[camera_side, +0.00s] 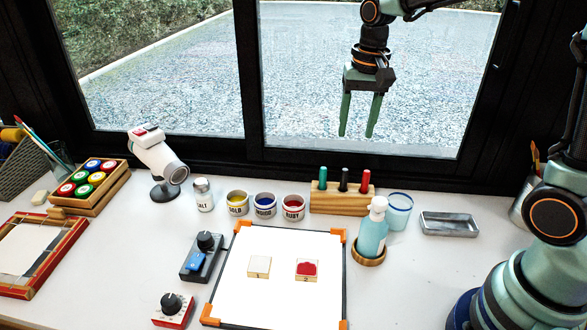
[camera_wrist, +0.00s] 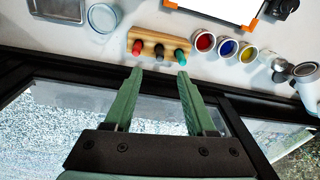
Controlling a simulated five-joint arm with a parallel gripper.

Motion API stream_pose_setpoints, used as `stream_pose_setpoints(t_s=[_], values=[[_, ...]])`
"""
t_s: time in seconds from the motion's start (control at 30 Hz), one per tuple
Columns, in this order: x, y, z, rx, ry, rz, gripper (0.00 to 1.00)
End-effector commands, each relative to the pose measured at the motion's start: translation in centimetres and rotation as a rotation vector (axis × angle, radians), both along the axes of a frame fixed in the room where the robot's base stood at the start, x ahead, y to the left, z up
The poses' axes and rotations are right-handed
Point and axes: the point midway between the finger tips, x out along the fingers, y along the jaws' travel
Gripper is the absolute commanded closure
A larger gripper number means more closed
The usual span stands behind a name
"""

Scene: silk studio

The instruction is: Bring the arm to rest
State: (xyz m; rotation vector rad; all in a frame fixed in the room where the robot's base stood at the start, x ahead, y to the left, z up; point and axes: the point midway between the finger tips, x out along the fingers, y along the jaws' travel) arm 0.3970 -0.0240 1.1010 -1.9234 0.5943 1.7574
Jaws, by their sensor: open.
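My gripper (camera_side: 356,135) hangs in the upper right of the side view, high above the table, in front of the window. Its two green fingers point down and stand apart, with nothing between them. In the wrist view the gripper (camera_wrist: 160,75) also shows open and empty. Its fingertips appear just below the wooden marker block (camera_wrist: 158,48) in that picture, with no contact to be seen. My arm reaches up out of the top of the side view, so part of it is hidden.
A white framed board (camera_side: 280,305) with two small blocks lies mid-table. Behind it stand paint jars (camera_side: 265,207), a marker stand (camera_side: 338,203) and a teal bottle (camera_side: 371,235). A metal tray (camera_side: 449,224) is at right. The window frame (camera_side: 254,80) runs behind.

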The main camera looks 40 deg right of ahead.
Motion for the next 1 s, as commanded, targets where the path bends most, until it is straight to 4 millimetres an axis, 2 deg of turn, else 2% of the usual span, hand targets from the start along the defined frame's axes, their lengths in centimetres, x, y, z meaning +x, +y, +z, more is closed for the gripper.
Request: stream_pose_setpoints(t_s=[0.03, 0.2, 0.5, 0.7, 1.0], values=[[-1.0, 0.3, 1.0, -0.007, -0.035, 0.047, 0.44], [-4.2, 1.0, 2.8, -0.039, -0.142, 0.218, 0.44], [-9.3, 2.1, 3.5, -0.126, -0.313, 0.497, 0.44], [-10.9, 2.4, 3.1, -0.171, -0.377, 0.602, 0.44], [-11.2, 2.4, 3.0, -0.181, -0.388, 0.625, 0.44]])
